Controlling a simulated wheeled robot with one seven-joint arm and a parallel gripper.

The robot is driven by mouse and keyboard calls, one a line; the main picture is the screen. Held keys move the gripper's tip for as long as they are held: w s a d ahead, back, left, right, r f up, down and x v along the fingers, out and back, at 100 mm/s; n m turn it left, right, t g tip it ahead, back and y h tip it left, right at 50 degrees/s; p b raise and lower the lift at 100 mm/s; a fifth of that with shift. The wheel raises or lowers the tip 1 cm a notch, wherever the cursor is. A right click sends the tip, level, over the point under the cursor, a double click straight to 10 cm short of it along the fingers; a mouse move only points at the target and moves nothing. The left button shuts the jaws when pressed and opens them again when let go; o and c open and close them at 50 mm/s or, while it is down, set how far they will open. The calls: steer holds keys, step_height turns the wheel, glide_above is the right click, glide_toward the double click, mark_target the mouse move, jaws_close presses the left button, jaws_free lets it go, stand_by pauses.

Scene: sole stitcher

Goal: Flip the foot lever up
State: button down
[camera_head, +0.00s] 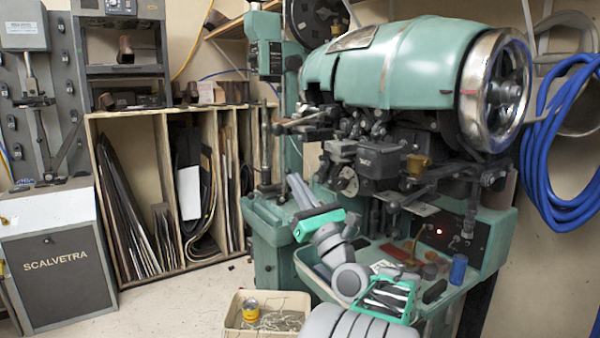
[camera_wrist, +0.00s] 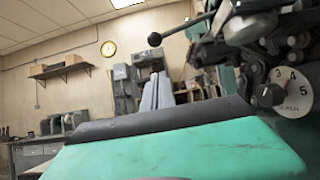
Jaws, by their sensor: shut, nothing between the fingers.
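A lever with a black ball knob (camera_wrist: 154,39) sticks out to the left from the machine head in the wrist view; I take it to be the foot lever. In the head view what looks like the same lever (camera_head: 280,128) juts left from under the green housing. My gripper (camera_head: 292,180) points up and away, below and apart from the lever. Its two grey fingers (camera_wrist: 157,85) stand close together in the wrist view with nothing held. The teal hand behind them fills the lower wrist view.
The green stitching machine (camera_head: 400,65) has a large handwheel (camera_head: 497,90) at right. A numbered dial (camera_wrist: 291,92) sits right of my fingers. A bin (camera_head: 266,325) stands below. Open space lies left of the machine.

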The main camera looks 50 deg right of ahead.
steer(key=w+d+r+p, duration=0.1)
steer(key=w+r+p, duration=0.3)
steer(key=r, duration=0.3)
steer(key=shift+w+d+r, duration=0.2)
steer(key=shift+w+d, duration=0.1)
steer(key=shift+w, duration=0.5)
